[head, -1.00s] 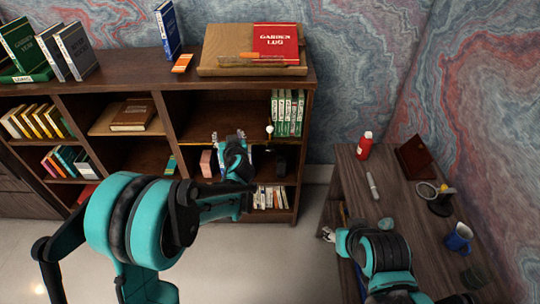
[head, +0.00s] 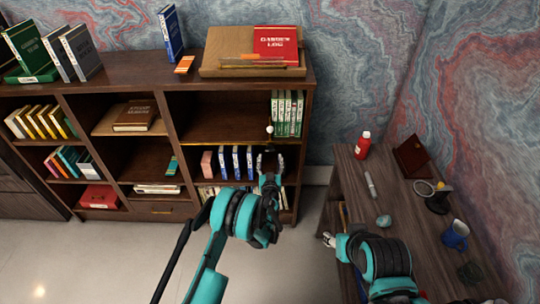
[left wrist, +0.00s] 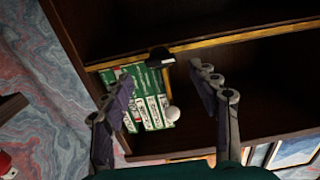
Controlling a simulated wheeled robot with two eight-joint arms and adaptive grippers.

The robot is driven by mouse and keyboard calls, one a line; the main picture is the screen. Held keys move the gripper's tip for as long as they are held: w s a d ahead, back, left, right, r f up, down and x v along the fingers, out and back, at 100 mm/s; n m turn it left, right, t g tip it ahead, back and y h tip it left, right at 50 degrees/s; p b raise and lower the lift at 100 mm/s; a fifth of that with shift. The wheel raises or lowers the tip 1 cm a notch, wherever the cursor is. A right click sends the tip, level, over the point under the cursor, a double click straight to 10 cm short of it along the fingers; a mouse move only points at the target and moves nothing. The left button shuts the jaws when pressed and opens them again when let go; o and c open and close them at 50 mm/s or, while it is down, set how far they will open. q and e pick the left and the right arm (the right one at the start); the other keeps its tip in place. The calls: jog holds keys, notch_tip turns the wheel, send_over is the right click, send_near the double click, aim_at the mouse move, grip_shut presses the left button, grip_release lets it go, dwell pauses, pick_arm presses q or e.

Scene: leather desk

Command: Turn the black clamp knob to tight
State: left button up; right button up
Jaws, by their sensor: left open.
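A small black piece, probably the clamp with its knob (left wrist: 160,57), sits on the gold-trimmed shelf edge in the left wrist view. A white ball (left wrist: 172,113) shows below it there, and also in the head view (head: 270,129), just above my left gripper. My left gripper (head: 270,161) is open at the bookcase's right bay. In the left wrist view its two fingers (left wrist: 161,78) stand apart, either side of the black piece; I see no contact. In the head view the knob cannot be made out. My right gripper (head: 329,240) is at the desk's left edge, its jaws unclear.
The bookcase (head: 309,115) holds green-and-white books (head: 287,113) near the white ball and blue-spined books (head: 236,162) left of my left gripper. The desk (head: 400,215) at right carries a red bottle (head: 362,146), a blue mug (head: 456,236) and a stand. Open floor lies between.

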aim_at(270, 150)
pick_arm(q)
jog(key=shift+w+b, duration=0.5)
jog(key=shift+w, duration=1.6)
jog(key=c, duration=1.2)
jog(key=shift+o, duration=0.2)
